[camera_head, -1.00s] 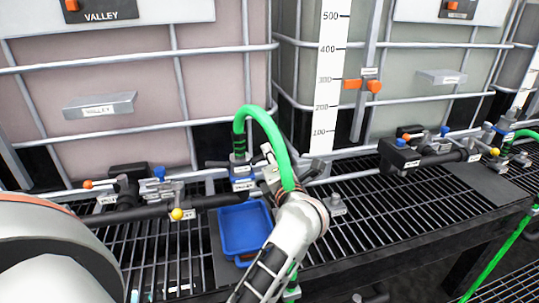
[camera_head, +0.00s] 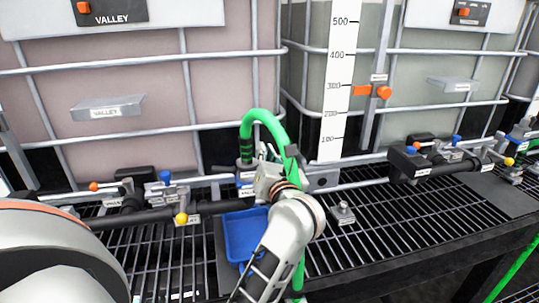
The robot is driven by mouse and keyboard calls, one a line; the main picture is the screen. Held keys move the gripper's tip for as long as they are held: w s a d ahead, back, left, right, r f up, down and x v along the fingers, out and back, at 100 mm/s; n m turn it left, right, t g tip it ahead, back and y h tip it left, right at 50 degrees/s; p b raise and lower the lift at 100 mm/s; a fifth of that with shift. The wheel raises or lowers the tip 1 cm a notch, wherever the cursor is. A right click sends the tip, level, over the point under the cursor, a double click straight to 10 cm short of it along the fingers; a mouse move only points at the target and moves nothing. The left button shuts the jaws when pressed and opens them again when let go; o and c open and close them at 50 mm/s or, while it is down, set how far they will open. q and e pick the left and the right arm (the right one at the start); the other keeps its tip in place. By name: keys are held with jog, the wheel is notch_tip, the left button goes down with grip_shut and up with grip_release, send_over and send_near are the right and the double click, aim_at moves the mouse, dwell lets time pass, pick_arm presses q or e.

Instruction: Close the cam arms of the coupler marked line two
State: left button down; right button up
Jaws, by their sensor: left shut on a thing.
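The green hose (camera_head: 262,116) arches up from a coupler (camera_head: 245,172) with dark and blue parts on the pipe run at the middle. A small white label sits low on it, too small to read. My left gripper (camera_head: 268,168) is at the coupler's right side, in front of the hose's falling part. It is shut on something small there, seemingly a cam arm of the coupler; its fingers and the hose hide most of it. The coupler's other cam arm cannot be made out clearly. My right gripper is not in view.
A blue tray (camera_head: 240,232) lies on the grating below the coupler, close to my left wrist. Valves with yellow (camera_head: 181,218) and orange knobs stand to the left. More valves (camera_head: 408,162) stand to the right. Caged totes rise behind. Open grating (camera_head: 400,220) lies at the right.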

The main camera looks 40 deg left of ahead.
pick_arm(q)
jog(key=shift+s+a+n, duration=0.1)
jog(key=shift+n, duration=0.3)
jog(key=c, duration=2.2)
grip_release()
